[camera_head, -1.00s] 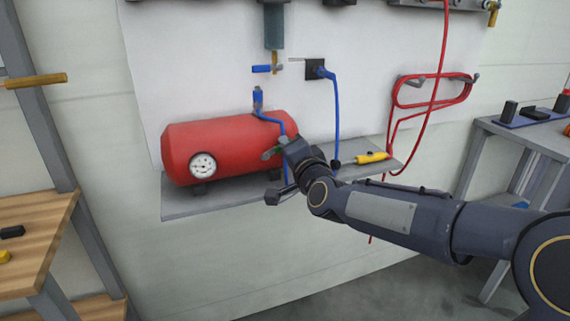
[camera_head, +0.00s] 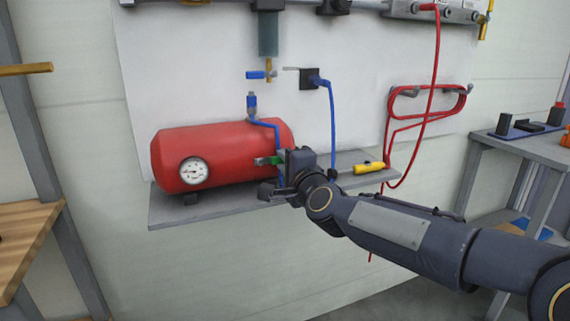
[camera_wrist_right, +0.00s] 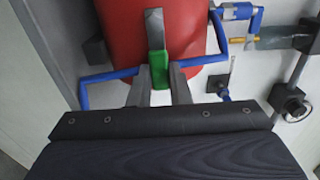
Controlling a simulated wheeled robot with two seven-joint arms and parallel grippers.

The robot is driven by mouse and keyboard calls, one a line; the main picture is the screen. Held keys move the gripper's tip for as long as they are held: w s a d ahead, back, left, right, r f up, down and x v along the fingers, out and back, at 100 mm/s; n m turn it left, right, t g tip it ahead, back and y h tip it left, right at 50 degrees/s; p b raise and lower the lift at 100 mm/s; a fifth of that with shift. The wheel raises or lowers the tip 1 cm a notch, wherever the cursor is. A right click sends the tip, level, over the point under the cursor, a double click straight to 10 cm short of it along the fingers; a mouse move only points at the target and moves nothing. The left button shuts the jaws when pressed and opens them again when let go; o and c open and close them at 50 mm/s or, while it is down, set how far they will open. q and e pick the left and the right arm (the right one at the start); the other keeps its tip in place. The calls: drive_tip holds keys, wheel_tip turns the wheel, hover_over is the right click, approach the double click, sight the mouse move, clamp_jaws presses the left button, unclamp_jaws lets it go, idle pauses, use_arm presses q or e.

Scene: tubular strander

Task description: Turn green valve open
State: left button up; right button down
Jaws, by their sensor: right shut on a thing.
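The green valve (camera_head: 279,160) is at the right end of the red tank (camera_head: 215,155), just above the grey shelf. In the right wrist view the green valve handle (camera_wrist_right: 159,70) sits between the fingertips, with a grey metal piece behind it against the red tank (camera_wrist_right: 188,45). My right gripper (camera_head: 281,172) is at the valve and is shut on the green handle; it also shows in the right wrist view (camera_wrist_right: 160,88). The arm partly hides the valve in the head view. My left gripper is not in view.
A blue pipe (camera_head: 265,121) runs down beside the valve. A yellow tool (camera_head: 369,167) lies on the grey shelf (camera_head: 215,209) to the right. A blue hose (camera_head: 332,120) and a coiled red hose (camera_head: 433,100) hang on the wall panel. A workbench (camera_head: 535,148) stands at right.

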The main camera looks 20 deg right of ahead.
drive_tip(key=shift+f, duration=0.1)
drive_tip(key=c, duration=1.3)
unclamp_jaws()
drive_tip(key=shift+c, duration=0.2)
drive_tip(key=s+p, duration=0.1)
drive_tip(key=s, duration=0.6)
drive_tip(key=shift+s, duration=0.4)
drive_tip(key=shift+d, duration=0.15)
